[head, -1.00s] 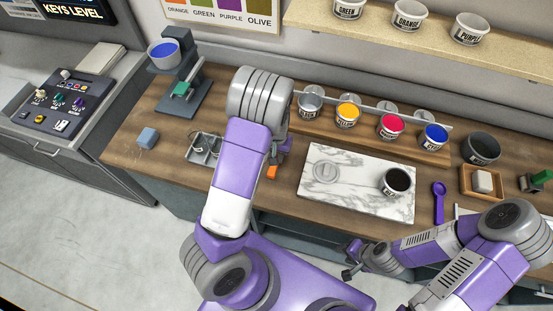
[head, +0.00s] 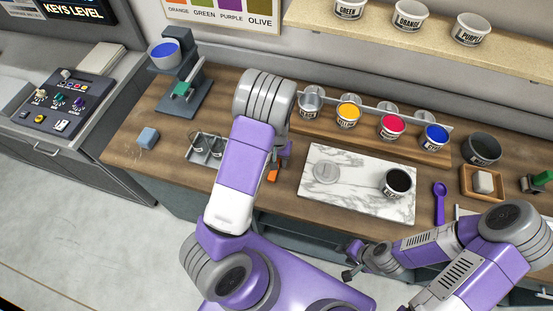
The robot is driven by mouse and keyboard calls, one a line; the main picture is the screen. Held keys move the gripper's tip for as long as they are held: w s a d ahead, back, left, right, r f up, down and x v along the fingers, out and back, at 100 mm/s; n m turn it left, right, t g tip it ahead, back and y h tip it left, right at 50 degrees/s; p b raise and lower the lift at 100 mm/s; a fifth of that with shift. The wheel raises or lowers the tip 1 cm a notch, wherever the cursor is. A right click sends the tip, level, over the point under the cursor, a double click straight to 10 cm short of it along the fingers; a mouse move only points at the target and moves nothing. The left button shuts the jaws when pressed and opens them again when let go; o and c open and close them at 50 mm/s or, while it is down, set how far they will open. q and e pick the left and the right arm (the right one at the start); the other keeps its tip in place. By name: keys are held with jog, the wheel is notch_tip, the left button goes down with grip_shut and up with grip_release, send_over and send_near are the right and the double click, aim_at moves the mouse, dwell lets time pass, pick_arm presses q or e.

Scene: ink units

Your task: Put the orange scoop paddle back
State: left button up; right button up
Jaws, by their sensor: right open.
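A small orange piece (head: 273,175), which looks like part of the orange scoop paddle, shows just right of my left forearm, over the bench's front area. The rest of it is hidden behind the arm. My left gripper is mostly hidden behind that arm; only a purple and dark part of the wrist area (head: 285,151) peeks out above the orange piece. I cannot tell whether it holds the paddle. My right gripper (head: 353,261) is open and empty, in front of the bench edge, below the marble slab (head: 345,200).
Several ink tubs line the wooden rack (head: 375,140) behind.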

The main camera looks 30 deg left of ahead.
pick_arm(q)
notch_tip(320, 180, up, 12)
jog(key=p, duration=0.1)
jog(key=shift+f, duration=0.15)
dwell(0.6)
